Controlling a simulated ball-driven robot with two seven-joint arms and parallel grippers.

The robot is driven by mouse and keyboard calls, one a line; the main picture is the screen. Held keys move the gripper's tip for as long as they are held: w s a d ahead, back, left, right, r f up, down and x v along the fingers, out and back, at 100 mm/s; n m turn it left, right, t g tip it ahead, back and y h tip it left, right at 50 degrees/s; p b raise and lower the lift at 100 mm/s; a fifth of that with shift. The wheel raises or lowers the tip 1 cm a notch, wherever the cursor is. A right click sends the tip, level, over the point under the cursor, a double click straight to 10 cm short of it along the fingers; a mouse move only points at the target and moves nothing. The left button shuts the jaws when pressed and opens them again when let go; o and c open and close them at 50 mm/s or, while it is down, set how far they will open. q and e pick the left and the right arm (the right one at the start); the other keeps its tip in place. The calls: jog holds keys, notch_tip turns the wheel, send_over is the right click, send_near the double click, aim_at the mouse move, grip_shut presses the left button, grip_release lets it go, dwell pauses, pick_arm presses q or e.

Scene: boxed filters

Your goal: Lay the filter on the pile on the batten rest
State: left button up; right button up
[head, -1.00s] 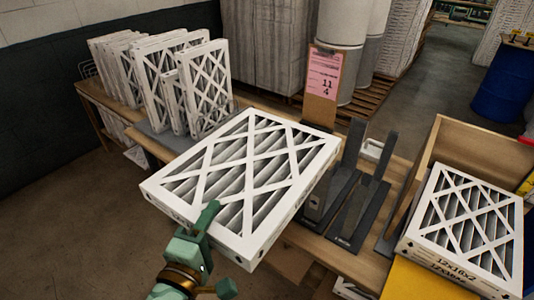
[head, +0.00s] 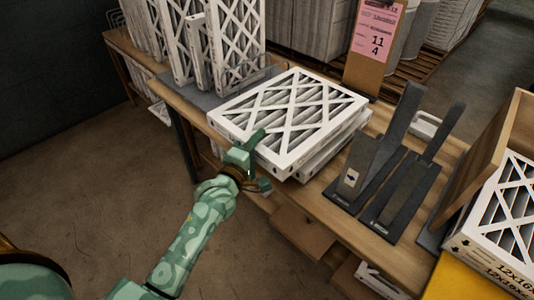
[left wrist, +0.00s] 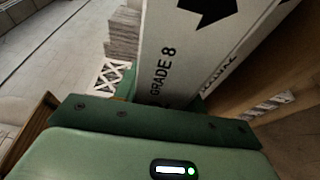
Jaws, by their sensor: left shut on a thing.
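My left gripper (head: 255,152) is shut on the near left edge of a white-framed pleated filter (head: 290,104) with a white lattice on its top. The filter lies about flat over a pile (head: 327,152) of similar filters, whose near right edges show below it. I cannot tell whether the two touch. In the left wrist view, the filter's side (left wrist: 185,50) carries a black arrow and "GRADE 8" at the gripper (left wrist: 165,103). The batten rest is hidden or cannot be made out. My right gripper is not in view.
Upright filters (head: 232,40) stand behind on the wooden table. A dark grey upright stand (head: 385,180) is just right of the pile. A clipboard with a pink sheet (head: 376,36) stands behind. A wooden box (head: 488,160) with a filter (head: 505,225) is at the right.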

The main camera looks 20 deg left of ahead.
pick_arm(q)
notch_tip(320, 180, down, 5)
jog(key=shift+r+b, duration=0.1)
jog(key=shift+b, duration=0.95)
jog(key=o, duration=1.1)
